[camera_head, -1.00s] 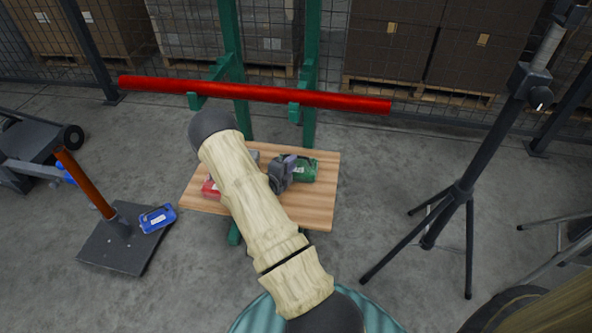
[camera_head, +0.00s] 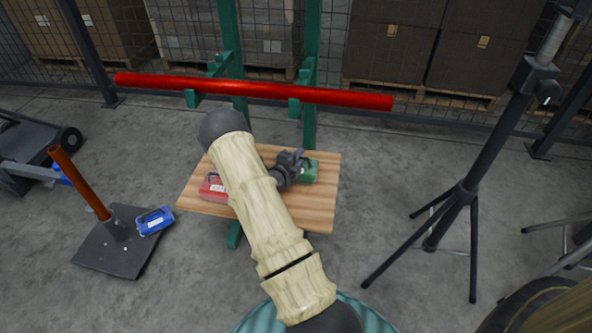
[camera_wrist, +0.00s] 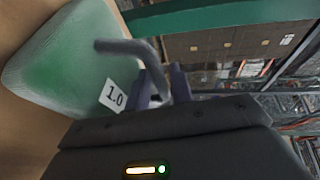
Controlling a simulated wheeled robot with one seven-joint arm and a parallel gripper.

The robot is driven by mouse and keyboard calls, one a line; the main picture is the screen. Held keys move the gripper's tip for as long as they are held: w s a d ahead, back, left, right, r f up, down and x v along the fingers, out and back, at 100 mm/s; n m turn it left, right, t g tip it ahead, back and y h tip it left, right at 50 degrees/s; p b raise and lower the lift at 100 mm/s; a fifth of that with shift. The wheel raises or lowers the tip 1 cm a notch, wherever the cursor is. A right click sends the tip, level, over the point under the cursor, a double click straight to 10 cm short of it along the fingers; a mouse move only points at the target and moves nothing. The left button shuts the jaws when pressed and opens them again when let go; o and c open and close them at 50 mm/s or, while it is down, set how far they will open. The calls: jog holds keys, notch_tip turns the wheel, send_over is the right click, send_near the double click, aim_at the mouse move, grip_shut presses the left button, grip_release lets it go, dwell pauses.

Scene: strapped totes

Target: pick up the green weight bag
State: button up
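The green weight bag (camera_head: 310,172) lies on the right part of the small wooden tabletop (camera_head: 317,212), partly hidden by my gripper (camera_head: 298,160). In the wrist view the bag (camera_wrist: 65,60) fills the upper left, with a white "1.0" label and a dark curved handle (camera_wrist: 122,46). My gripper's purple-grey fingers (camera_wrist: 165,82) are at the near end of the handle, which appears to run between them. Whether they are closed on it cannot be made out. The bag appears to rest on the wood.
A red bag (camera_head: 210,188) lies on the tabletop, left of my arm. A blue bag (camera_head: 154,220) is on a dark base plate (camera_head: 112,258) with an orange-topped post. A red bar (camera_head: 250,91) on green uprights spans behind. A tripod (camera_head: 462,195) stands right.

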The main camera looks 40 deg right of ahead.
grip_shut()
dwell(1.4)
jog(key=shift+r, duration=0.1)
